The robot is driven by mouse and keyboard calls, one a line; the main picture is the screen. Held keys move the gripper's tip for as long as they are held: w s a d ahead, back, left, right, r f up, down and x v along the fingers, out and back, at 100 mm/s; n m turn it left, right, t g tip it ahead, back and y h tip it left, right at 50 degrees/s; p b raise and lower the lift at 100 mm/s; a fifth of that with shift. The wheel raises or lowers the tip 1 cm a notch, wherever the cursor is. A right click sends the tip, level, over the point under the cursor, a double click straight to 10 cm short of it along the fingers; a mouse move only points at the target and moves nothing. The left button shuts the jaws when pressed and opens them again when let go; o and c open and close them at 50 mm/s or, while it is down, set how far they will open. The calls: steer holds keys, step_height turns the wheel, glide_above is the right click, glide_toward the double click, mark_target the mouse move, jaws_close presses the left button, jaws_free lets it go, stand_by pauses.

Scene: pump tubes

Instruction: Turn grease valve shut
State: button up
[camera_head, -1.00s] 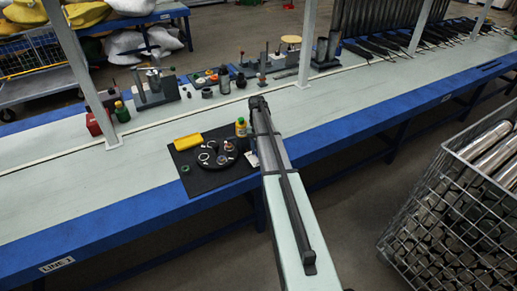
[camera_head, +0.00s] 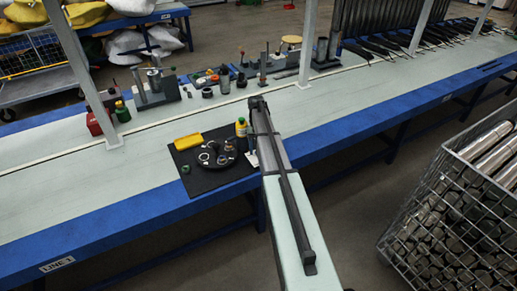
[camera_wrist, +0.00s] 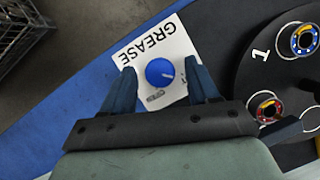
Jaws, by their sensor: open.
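The grease valve shows in the wrist view as a round blue knob (camera_wrist: 160,72) with a short pale pointer mark on its lower right. It sits on a white card (camera_wrist: 143,47) lettered GREASE. My gripper (camera_wrist: 159,66) is open, with one dark blue finger on each side of the knob and visible gaps between fingers and knob. A small grey metal part (camera_wrist: 155,96) lies just below the knob. In the head view the white card (camera_head: 252,158) is tiny beside the black mat, and I cannot make out the knob or my gripper there.
A dark round tray (camera_wrist: 250,75) with small coloured rings is close on the right in the wrist view. A wire crate of metal tubes (camera_head: 450,205) is at the right.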

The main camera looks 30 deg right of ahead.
steer(key=v, duration=1.3)
steer(key=shift+w+r, duration=0.25)
steer(key=shift+r, duration=0.05)
steer(key=s+a+f, duration=0.3)
steer(key=a+f, duration=0.1)
steer(key=a, duration=0.1)
steer(key=s+a+f+n+t, duration=0.1)
steer(key=s+a+f, duration=0.3)
steer(key=a, duration=0.1)
steer(key=s+a+f+n+h, duration=0.1)
steer(key=s+a+f, duration=0.3)
steer(key=a, duration=0.2)
steer(key=shift+s, duration=0.15)
steer(key=s+a+f+n+t, duration=0.1)
steer(key=s+a+f+t, duration=0.1)
steer(key=s+a+f, duration=0.4)
steer(key=s+a+f+n+t, duration=0.1)
steer(key=s+a, duration=0.7)
steer(key=s, duration=0.3)
steer(key=s+f+g, duration=0.3)
steer(key=s+f, duration=0.7)
steer(key=s, duration=0.4)
steer(key=s+f+g, duration=0.3)
steer(key=s+f, duration=0.7)
steer(key=s, duration=0.4)
steer(key=shift+d+f+g+h, duration=0.3)
steer(key=shift+f+g, duration=0.05)
steer(key=shift+g, duration=0.05)
steer(key=shift+s, duration=0.1)
